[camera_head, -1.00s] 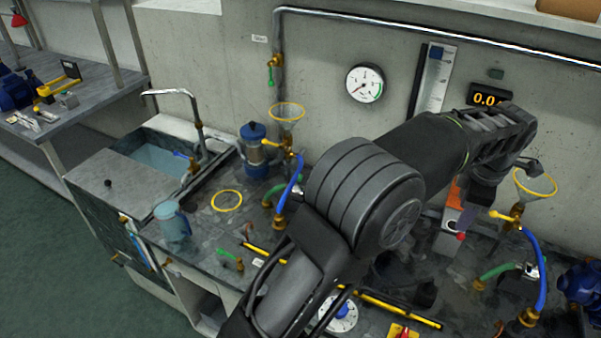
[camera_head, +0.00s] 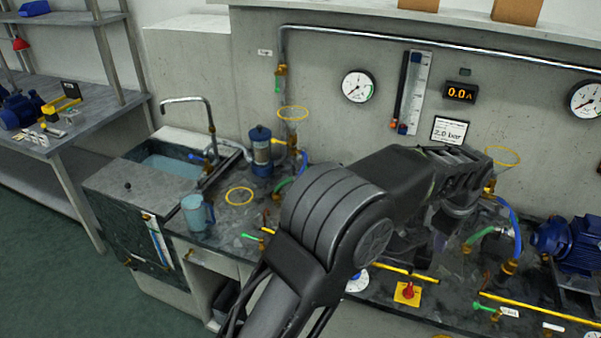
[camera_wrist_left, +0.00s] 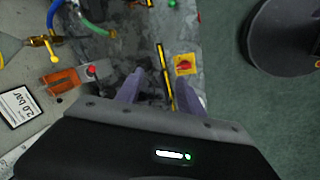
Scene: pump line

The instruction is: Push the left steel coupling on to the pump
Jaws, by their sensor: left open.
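The blue pump (camera_head: 582,248) stands on the bench at the right of the head view. A small steel-grey fitting (camera_head: 505,232), perhaps the left coupling, shows left of it, between the green hose and the blue hose; I cannot tell whether it is seated. My left gripper (camera_head: 440,240) hangs over the bench left of these hoses, its fingertips hard to make out against the dark bench. In the left wrist view its fingers (camera_wrist_left: 160,92) are apart with nothing between them. My right gripper is in neither view.
A blue hose (camera_head: 510,225) and a green hose (camera_head: 478,236) rise near the pump. A yellow plate with a red knob (camera_head: 407,293) and yellow strips lie along the front edge. A 2.0 bar card (camera_head: 450,130) is on the wall behind. A jug (camera_head: 197,214) stands by the sink.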

